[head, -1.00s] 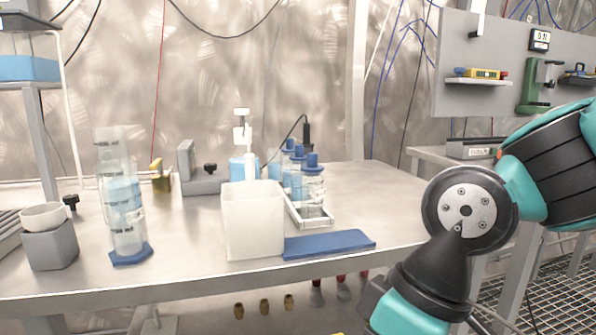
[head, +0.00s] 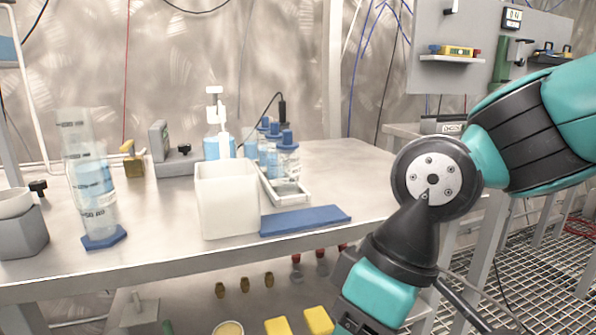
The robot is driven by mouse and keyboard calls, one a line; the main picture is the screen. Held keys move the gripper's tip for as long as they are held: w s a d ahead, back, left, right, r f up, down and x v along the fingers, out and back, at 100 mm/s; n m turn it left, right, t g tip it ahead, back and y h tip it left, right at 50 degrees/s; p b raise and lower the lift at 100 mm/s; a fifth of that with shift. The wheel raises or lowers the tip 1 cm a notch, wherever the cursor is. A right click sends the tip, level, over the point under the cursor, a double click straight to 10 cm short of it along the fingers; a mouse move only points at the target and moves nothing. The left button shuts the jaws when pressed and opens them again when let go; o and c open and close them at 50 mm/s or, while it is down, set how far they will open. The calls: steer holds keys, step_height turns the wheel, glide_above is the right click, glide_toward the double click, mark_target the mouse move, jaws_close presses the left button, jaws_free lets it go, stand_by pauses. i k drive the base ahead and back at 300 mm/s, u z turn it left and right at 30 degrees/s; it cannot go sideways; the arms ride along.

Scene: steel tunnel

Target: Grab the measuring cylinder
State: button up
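The measuring cylinder (head: 92,185) is a tall clear cylinder with blue liquid and dark markings. It stands on a blue hexagonal base (head: 104,238) near the front left of the steel bench. Nothing blocks its front. My arm is at the right of the head view, folded, well apart from the cylinder. My gripper is outside the picture, so whether it holds anything does not show.
A white square container (head: 227,200) and a blue mat (head: 305,220) lie right of the cylinder. A tray (head: 287,192) of blue-capped bottles stands behind. A grey block (head: 22,232) with a white bowl is at left. Bench (head: 150,245) is bare between cylinder and container.

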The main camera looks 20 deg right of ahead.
mark_target(74, 125)
steer(key=k, duration=0.5)
steer(key=u, duration=2.1)
steer(key=i, duration=1.3)
steer(key=z, duration=1.55)
